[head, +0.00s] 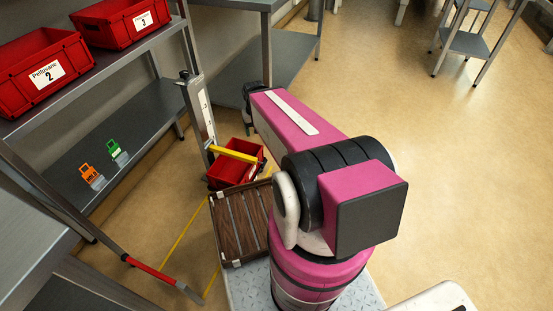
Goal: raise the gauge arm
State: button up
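The gauge stands left of my arm as an upright grey and white post (201,112). A yellow bar, which looks like the gauge arm (234,154), sticks out from the post to the right, low down and close to level. It lies above a red bin. My gripper (248,122) is at the far end of my pink arm, to the right of the post and beyond the yellow bar. It looks apart from the bar.
A grey shelf (140,95) with red bins stands at left. A metal table (285,55) stands behind.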

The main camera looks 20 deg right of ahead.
aim_at(211, 146)
jog(key=z, duration=0.1)
jog(key=k, duration=0.95)
